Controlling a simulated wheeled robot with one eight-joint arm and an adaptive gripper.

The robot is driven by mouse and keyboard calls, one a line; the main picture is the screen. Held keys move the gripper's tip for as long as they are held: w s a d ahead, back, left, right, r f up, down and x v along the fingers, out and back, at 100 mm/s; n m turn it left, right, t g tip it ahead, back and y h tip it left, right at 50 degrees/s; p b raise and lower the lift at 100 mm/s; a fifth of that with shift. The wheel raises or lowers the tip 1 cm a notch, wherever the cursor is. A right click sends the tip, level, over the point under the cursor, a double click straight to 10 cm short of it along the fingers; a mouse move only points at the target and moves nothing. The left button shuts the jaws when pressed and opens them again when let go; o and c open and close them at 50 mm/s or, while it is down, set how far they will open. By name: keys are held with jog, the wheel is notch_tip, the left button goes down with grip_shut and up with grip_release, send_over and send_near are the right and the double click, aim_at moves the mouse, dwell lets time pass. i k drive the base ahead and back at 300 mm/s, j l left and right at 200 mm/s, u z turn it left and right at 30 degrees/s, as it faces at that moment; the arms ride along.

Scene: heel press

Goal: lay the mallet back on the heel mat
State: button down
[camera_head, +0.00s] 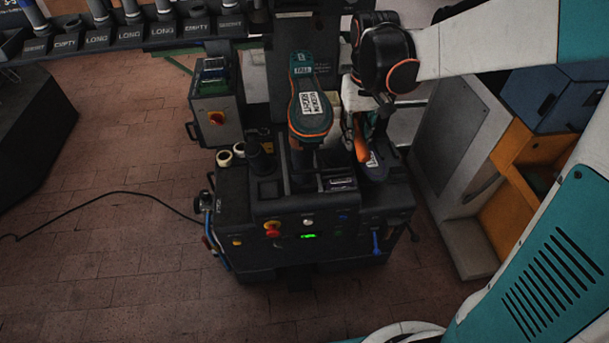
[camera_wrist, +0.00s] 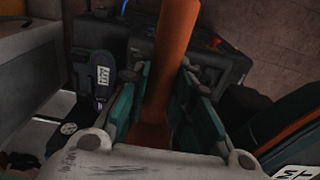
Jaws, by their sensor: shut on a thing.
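My gripper (camera_head: 356,118) is shut on the orange handle of the mallet (camera_head: 361,140), above the right side of the press. In the wrist view the teal finger pads of my gripper (camera_wrist: 160,105) close on both sides of the mallet's handle (camera_wrist: 172,45), which runs toward the top edge. I cannot make out the mallet's head. I cannot clearly pick out the heel mat in either view. A dark shoe part with a white label (camera_head: 374,160) lies at the press's right side, just right of the handle; a labelled part also shows in the wrist view (camera_wrist: 102,75).
The dark press (camera_head: 330,212) has knobs and a green display in front. An upturned teal shoe with an orange rim (camera_head: 309,108) stands on it, left of my gripper. Two pale rolls (camera_head: 225,158) sit at its left. Blue and orange cabinets (camera_head: 545,100) stand at right.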

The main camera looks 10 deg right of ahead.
aim_at(231, 207)
jog(key=k+u, duration=0.1)
jog(key=k, duration=0.25)
jog(key=k+j, duration=0.2)
jog(key=j, duration=0.2)
jog(key=i+j, duration=0.1)
jog(key=j, duration=0.3)
jog(key=i+j, duration=0.1)
jog(key=j, duration=0.25)
jog(key=i+j+z, duration=0.1)
jog(key=j, duration=0.7)
jog(key=i, duration=0.05)
